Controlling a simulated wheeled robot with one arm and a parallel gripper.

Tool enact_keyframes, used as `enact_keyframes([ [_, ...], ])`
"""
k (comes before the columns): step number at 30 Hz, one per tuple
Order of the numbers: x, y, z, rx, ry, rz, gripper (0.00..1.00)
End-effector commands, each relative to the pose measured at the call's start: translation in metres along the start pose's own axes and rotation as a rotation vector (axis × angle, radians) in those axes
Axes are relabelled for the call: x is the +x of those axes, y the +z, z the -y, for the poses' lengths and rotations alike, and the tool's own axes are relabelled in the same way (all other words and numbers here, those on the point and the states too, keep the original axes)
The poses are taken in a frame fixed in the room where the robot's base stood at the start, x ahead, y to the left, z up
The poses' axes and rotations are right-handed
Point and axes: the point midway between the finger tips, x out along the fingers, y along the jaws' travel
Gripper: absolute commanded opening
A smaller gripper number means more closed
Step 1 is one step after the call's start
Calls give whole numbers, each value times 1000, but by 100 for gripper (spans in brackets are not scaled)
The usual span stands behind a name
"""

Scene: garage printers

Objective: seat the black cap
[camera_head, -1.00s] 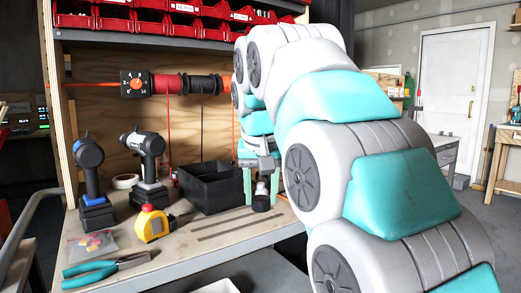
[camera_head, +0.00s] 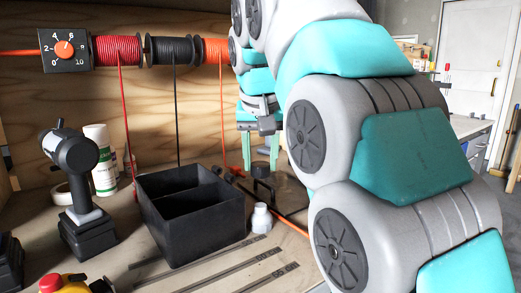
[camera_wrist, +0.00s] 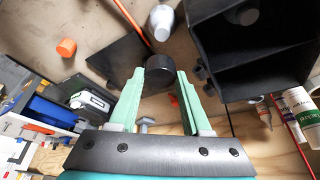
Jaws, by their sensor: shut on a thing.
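My gripper (camera_head: 261,160) points down over the bench, its two green fingers on either side of the black cap (camera_head: 261,171). In the wrist view the cap (camera_wrist: 160,63) is a short dark cylinder at the fingertips (camera_wrist: 165,74), partly hidden by the left finger. The jaws are shut on it. A dark flat plate (camera_head: 289,197) lies beneath and around the cap; it also shows in the wrist view (camera_wrist: 114,58). Whether the cap touches the plate is unclear. A small white bottle (camera_head: 261,218) stands in front of the gripper, apart from the fingers.
A black two-compartment bin (camera_head: 190,228) stands close left of the gripper. A drill (camera_head: 75,170) and a white spray can (camera_head: 101,160) are farther left. Wire spools (camera_head: 175,50) hang at the back, with a red and an orange line hanging down. Slotted strips (camera_head: 228,262) lie in front.

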Motion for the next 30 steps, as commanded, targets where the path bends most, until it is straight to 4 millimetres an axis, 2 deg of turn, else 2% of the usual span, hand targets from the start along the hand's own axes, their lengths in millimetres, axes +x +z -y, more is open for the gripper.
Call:
enact_keyframes([
  [15,-1,3,0,-5,-3,-1,0],
  [30,36,19,0,-5,-2,1,0],
])
